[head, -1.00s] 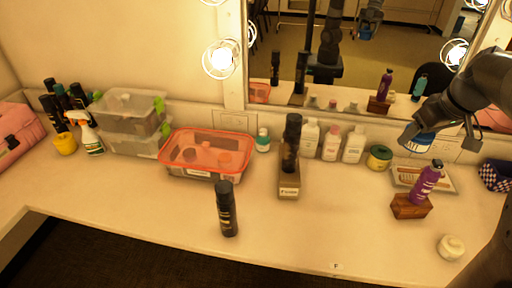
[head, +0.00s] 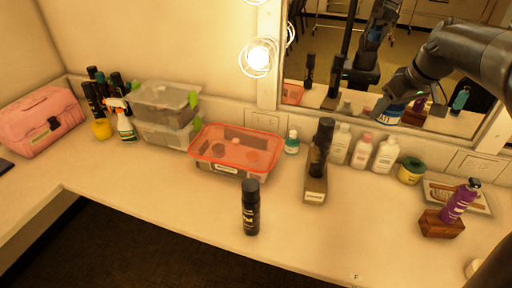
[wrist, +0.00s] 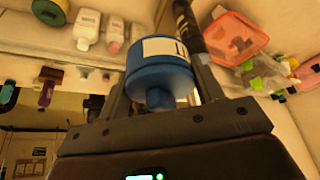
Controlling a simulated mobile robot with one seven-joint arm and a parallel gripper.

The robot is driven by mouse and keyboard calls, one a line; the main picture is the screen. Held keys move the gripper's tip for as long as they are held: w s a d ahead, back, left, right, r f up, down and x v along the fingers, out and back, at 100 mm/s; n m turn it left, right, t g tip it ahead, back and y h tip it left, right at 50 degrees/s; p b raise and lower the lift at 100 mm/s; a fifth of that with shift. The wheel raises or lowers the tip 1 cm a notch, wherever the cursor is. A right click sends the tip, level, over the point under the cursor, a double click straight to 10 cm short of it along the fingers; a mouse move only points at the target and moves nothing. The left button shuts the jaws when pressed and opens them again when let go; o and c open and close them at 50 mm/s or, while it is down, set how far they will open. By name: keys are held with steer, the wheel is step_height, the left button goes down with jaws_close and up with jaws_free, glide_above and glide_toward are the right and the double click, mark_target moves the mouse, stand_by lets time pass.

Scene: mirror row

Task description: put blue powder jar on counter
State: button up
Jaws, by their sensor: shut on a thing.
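The blue powder jar (wrist: 160,75) has a blue body and a white label. It sits between the two fingers of my gripper (wrist: 158,90) in the wrist view. In the head view my gripper (head: 388,108) is shut on the jar (head: 391,116), held up in front of the mirror, above the row of white bottles. The counter (head: 340,235) is a long pale top running below, with the jar clear of it.
White bottles (head: 385,155) and a green-lidded jar (head: 411,171) stand along the mirror. A dark bottle in a holder (head: 315,190), a black can (head: 250,207), an orange-lidded tub (head: 235,150) and a purple bottle (head: 459,201) stand nearby. Counter around the black can is bare.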

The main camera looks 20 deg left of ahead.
steer(key=w+a+n, duration=0.2)
steer(key=a, duration=1)
steer(key=n+g+y, duration=0.1)
steer(key=n+g, duration=0.1)
steer(key=n, duration=0.1)
glide_above(192, 189)
steer(key=d, duration=0.1)
steer(key=f, duration=3.4)
steer(key=shift+s+d+f, duration=0.15)
steer(key=shift+s+d, duration=0.05)
steer(key=shift+s, duration=0.05)
steer(key=shift+f, duration=2)
steer(key=shift+f, duration=0.1)
steer(key=o, duration=1.1)
